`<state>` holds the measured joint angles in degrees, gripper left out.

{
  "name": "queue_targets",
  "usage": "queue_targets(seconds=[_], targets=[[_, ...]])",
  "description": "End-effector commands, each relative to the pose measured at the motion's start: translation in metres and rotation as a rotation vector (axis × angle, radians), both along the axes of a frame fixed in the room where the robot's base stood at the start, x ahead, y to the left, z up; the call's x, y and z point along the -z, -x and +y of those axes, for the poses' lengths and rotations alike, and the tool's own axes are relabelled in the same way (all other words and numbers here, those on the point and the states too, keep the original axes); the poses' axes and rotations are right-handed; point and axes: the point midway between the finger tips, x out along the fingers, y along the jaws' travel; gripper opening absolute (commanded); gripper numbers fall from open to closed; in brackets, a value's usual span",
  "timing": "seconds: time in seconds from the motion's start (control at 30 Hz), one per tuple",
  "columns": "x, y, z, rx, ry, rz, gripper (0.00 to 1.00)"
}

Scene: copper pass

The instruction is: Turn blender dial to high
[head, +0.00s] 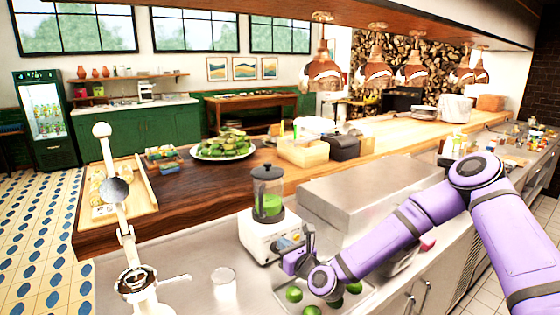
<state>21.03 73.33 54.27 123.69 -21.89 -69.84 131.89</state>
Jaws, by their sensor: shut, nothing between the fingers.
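The blender (268,228) stands on the steel counter. It has a white base, a clear jar with green contents and a dark lid. My gripper (303,242) is shut and empty, at the right side of the blender's base, close to its front panel. I cannot tell whether it touches the base. A small dark patch shows on the front panel. The dial cannot be made out, and its setting cannot be read; my gripper and wrist cover part of that area.
Several green limes (294,295) lie below my wrist. A glass (223,280) and a white lever press (140,285) stand to the left. A steel box (365,195) is behind my arm. A plate of green food (222,149) sits on the wooden counter. Copper lamps (375,72) hang above.

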Motion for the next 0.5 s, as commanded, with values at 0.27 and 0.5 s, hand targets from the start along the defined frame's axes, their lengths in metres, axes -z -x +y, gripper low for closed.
queue_targets(seconds=[0.27, 0.5], targets=[[-0.0010, -0.0146, -0.0090, 0.035, 0.004, -0.014, 0.00], [-0.0071, -0.0150, -0.0093, 0.034, 0.003, -0.013, 0.00]])
